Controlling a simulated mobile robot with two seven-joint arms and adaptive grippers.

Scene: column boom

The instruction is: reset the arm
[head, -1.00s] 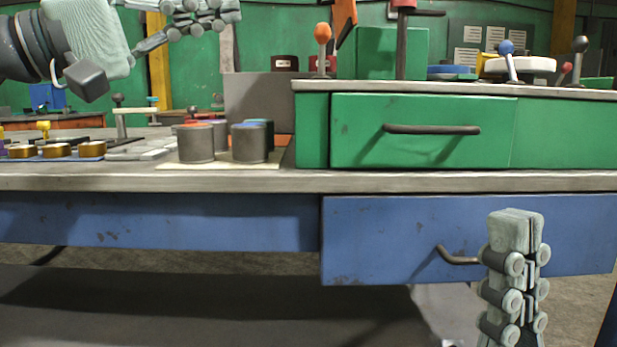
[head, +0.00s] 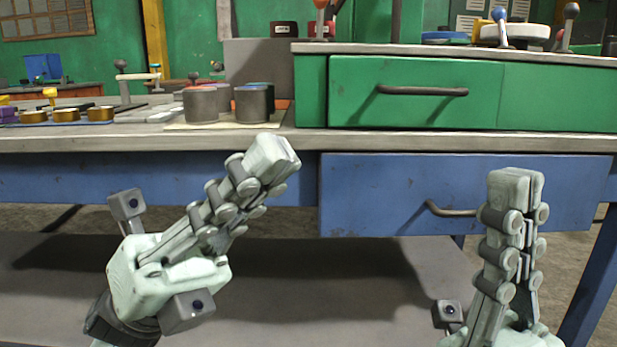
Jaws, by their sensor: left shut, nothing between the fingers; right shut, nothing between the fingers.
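My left gripper (head: 272,160) is shut and empty. It points up and to the right in front of the bench's front edge, left of the blue drawer. My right gripper (head: 516,182) is shut and empty. It points straight up in front of the blue drawer (head: 375,190), just right of that drawer's dark handle (head: 450,210). Both grippers are apart from each other, and neither holds anything.
A workbench (head: 400,142) spans the view. A green drawer (head: 400,105) with a dark handle sits on it. Grey cups (head: 201,104) stand on a pale mat left of it. Brass-coloured cups (head: 66,115) stand further left. The lower shelf area (head: 350,275) looks bare.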

